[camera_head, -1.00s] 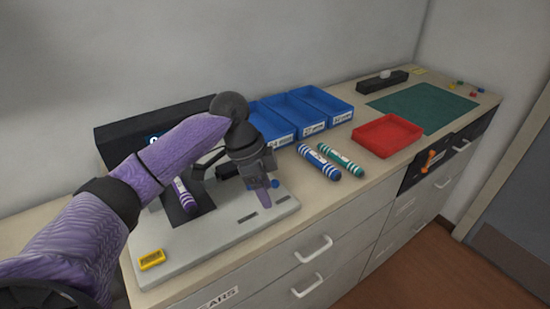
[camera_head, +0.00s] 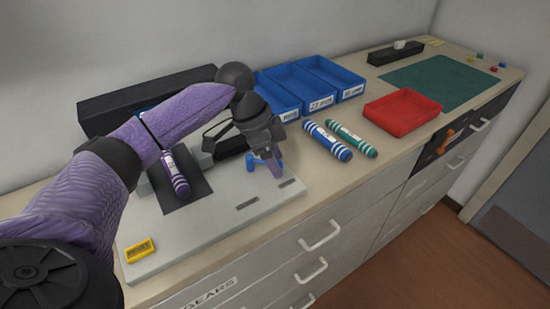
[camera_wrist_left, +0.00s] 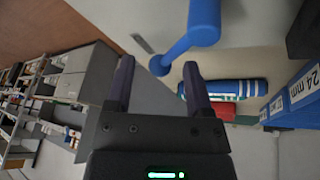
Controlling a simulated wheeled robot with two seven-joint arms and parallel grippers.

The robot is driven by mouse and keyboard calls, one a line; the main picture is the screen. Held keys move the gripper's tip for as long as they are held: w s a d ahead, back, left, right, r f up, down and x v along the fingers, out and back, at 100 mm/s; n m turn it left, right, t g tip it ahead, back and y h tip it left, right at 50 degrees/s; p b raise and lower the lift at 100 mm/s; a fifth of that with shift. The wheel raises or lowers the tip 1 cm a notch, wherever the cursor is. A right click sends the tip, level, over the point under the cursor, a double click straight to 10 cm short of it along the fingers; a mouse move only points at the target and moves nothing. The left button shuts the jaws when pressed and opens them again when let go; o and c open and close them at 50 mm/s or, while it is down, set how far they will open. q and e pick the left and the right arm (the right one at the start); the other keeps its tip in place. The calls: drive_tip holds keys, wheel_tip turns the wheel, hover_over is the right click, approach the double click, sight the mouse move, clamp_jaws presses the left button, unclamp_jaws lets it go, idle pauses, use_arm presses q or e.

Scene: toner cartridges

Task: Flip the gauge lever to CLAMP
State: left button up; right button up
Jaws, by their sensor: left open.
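The blue gauge lever (camera_head: 251,162) stands on the pale gauge plate (camera_head: 220,215), partly behind my left gripper. In the left wrist view the lever (camera_wrist_left: 182,46) is a bar with a round end near the gap between my fingertips; I cannot tell whether they touch. My left gripper (camera_head: 275,172) is open and points down over the plate; its two fingers (camera_wrist_left: 157,72) show in the wrist view with nothing clasped. A purple cartridge (camera_head: 176,172) lies on the plate's dark pad. No CLAMP marking is readable. My right gripper is not seen.
A black box (camera_head: 110,112) stands behind the plate. A yellow block (camera_head: 140,249) sits at its front left corner. Blue bins (camera_head: 318,86), blue (camera_head: 328,141) and green (camera_head: 352,138) cartridges, a red tray (camera_head: 402,113) and a green mat (camera_head: 440,82) lie to the right.

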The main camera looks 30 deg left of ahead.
use_arm(q)
drive_tip(key=shift+c, duration=0.3)
clamp_jaws()
idle(1.1)
